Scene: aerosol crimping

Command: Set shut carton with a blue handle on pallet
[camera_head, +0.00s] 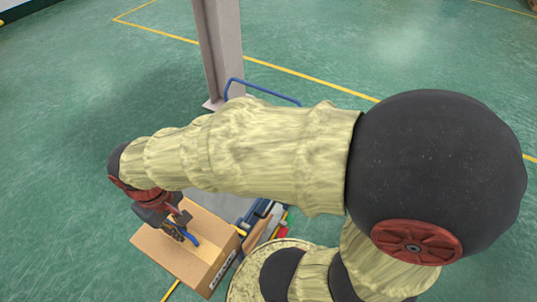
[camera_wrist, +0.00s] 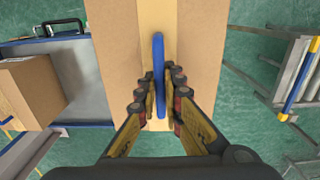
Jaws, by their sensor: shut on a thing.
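The shut carton (camera_head: 170,257) is brown, with a lighter tape strip along its top and a blue handle (camera_head: 192,236). My gripper (camera_head: 181,229) is over the carton's top in the head view. In the wrist view, my gripper (camera_wrist: 160,84) has its two fingers on either side of the blue handle (camera_wrist: 158,50), shut on it. The carton (camera_wrist: 112,45) hangs below the fingers and appears raised above the green floor. Its underside is hidden. I cannot make out a pallet in either view.
A grey cart (camera_wrist: 85,80) with blue edges carries another brown carton (camera_wrist: 30,92), left of the held carton in the wrist view. A metal frame like a ladder (camera_wrist: 290,75) stands at the right. A grey post (camera_head: 220,45) rises at the back. Open floor lies left.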

